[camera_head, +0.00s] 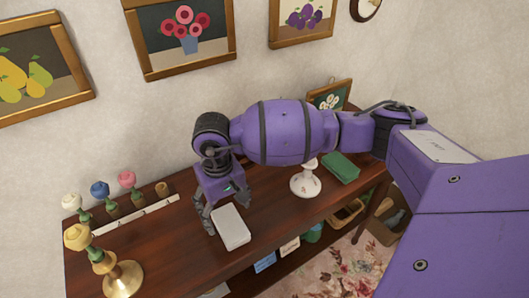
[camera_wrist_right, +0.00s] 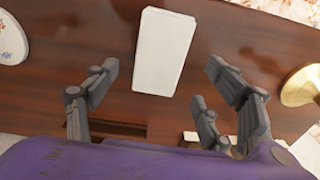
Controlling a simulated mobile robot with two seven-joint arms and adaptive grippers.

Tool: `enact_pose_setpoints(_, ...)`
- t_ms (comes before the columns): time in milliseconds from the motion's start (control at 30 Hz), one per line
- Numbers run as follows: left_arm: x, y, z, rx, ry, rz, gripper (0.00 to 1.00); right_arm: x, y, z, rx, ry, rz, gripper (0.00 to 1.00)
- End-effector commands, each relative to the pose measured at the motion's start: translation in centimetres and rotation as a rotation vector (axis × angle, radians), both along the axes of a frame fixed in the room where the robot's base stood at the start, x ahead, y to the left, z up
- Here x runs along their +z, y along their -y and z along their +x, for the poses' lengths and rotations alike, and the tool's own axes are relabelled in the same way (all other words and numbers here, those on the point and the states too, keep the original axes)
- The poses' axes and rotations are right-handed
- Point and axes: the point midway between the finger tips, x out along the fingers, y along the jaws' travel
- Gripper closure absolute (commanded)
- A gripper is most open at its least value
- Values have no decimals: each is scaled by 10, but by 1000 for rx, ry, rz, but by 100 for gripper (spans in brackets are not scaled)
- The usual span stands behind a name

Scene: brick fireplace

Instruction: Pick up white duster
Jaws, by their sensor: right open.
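The white duster (camera_head: 231,228) is a pale rectangular block lying flat on the dark wooden table (camera_head: 180,235). It also shows in the right wrist view (camera_wrist_right: 164,50), just beyond the fingers, near the middle. My right gripper (camera_head: 224,208) is open and empty, pointing down at the back edge of the duster. In the right wrist view its grey fingers (camera_wrist_right: 160,78) are spread, one to the left and two to the right of the duster's near end. I cannot tell the exact height gap. My left gripper is not in view.
A brass candlestick (camera_head: 122,278) and a rack of coloured flower-like pieces (camera_head: 135,213) are to the left. A lower shelf holds baskets. Framed pictures hang on the wall behind.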

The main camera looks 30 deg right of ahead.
Motion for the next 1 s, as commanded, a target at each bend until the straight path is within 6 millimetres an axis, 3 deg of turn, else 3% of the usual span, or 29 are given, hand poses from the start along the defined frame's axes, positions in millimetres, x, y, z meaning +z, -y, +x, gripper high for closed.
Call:
enact_pose_setpoints(133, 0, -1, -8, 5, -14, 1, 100, -16, 0, -3, -1, -1, 1, 25)
enact_pose_setpoints(400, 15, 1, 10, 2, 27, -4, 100, -53, 0, -5, -1, 0, 3, 25)
enact_pose_setpoints(667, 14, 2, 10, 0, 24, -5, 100, -56, 0, -4, 0, 2, 2, 25)
enact_pose_setpoints(1000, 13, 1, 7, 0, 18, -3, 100, -56, 0, -4, 0, 2, 3, 67)
